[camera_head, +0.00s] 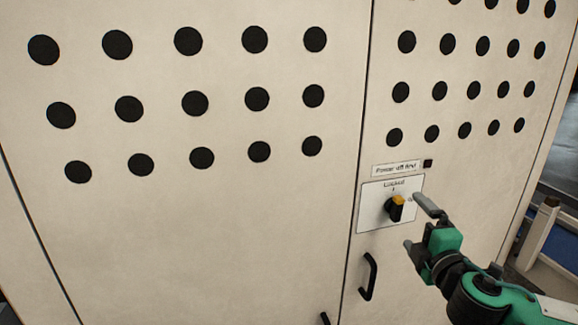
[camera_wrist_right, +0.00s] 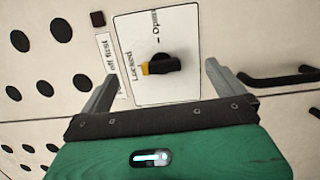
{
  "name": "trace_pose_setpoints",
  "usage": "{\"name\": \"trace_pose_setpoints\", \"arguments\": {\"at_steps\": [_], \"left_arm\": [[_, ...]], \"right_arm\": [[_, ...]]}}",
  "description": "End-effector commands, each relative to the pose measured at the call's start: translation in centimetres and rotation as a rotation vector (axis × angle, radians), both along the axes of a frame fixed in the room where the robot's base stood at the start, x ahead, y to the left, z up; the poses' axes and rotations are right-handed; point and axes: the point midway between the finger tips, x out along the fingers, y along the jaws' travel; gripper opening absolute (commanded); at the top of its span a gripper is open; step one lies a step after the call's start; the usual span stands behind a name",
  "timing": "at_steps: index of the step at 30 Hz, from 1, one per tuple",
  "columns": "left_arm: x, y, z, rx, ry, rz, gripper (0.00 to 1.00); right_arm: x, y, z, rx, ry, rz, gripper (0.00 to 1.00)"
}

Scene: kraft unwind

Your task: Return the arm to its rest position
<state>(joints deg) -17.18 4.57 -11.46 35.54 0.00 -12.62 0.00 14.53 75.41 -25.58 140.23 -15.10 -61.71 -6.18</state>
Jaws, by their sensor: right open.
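My right gripper (camera_head: 418,225) is open and empty in the head view, just in front of the cabinet door and to the right of the switch plate. Its two fingers also show in the right wrist view (camera_wrist_right: 160,85), spread apart on either side of the switch plate. The black rotary switch with an orange tip (camera_head: 396,207) sits on a white plate (camera_head: 370,213). The knob also shows in the right wrist view (camera_wrist_right: 162,66), between the fingers but beyond them, apparently untouched. Its orange tip is on the side of the word "Locked". My left gripper is not in view.
A pale cabinet (camera_head: 200,240) with rows of black round holes fills most of the head view. A black door handle (camera_head: 369,277) is below the switch plate. A label reading "Power off first" (camera_head: 396,169) is above it. Blue and pale structures (camera_head: 560,235) stand at the right.

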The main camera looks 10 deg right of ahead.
Motion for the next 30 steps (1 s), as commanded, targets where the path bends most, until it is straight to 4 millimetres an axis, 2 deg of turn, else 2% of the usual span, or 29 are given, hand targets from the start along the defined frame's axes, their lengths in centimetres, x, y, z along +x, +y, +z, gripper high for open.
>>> {"name": "trace_pose_setpoints", "arguments": {"at_steps": [5,8,14,23,30], "left_arm": [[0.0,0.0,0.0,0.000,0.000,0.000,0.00],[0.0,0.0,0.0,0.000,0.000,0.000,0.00],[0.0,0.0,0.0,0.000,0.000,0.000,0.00],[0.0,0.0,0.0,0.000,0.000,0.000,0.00],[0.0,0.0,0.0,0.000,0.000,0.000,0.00]], "right_arm": [[-0.3,0.8,-2.8,0.091,0.050,-0.014,1.00],[-0.9,1.7,-6.0,0.200,0.112,-0.040,1.00],[-3.4,3.7,-13.2,0.442,0.265,-0.126,1.00],[-9.6,6.9,-23.2,0.783,0.517,-0.316,1.00],[-16.3,9.9,-29.6,1.031,0.722,-0.513,1.00]]}}
